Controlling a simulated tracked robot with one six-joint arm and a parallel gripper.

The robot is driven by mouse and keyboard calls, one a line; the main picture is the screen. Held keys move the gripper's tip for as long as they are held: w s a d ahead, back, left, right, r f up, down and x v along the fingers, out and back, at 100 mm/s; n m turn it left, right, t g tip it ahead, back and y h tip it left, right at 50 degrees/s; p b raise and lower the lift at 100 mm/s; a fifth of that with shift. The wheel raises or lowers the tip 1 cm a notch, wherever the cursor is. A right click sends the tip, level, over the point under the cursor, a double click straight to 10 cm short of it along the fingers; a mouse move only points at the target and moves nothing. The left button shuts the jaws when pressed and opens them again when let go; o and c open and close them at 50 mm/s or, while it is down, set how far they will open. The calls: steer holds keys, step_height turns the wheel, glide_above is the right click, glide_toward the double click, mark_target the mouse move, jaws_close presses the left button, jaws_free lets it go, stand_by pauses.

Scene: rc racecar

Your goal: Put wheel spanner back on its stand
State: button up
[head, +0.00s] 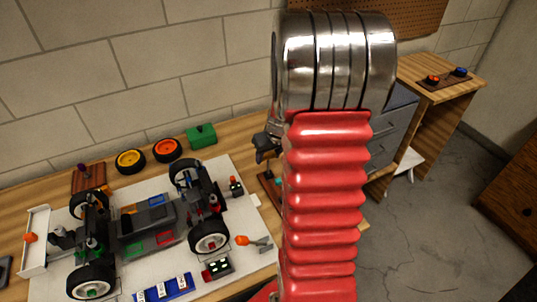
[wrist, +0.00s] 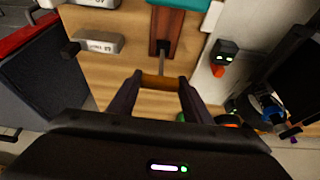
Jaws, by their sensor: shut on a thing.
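My gripper (wrist: 160,84) is shut on a short brown-orange piece (wrist: 160,80), which spans its fingertips in the wrist view. This seems to be part of the wheel spanner, mostly hidden. A thin dark shaft (wrist: 163,52) shows just beyond it, in line with a dark reddish wooden stand (wrist: 165,20). I cannot tell whether the shaft belongs to the spanner or the stand, or whether they touch. In the head view, my gripper (head: 266,153) is partly hidden behind my red arm, above the dark wooden stand (head: 268,190) at the bench's right end.
A racecar chassis (head: 150,222) with several wheels stands on a white board (head: 240,215). A small black block (head: 236,187) and an orange-ended tool (head: 252,241) lie near the board's right edge. A green box (head: 201,135) stands by the wall. Grey labelled pieces (wrist: 97,40) show at upper left.

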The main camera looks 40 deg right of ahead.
steer(key=shift+f, duration=0.55)
steer(key=o, duration=1.3)
steer(key=shift+c, duration=0.2)
steer(key=v, duration=1.3)
steer(key=shift+s+r, duration=0.15)
steer(key=shift+r, duration=0.15)
steer(key=shift+a, duration=0.1)
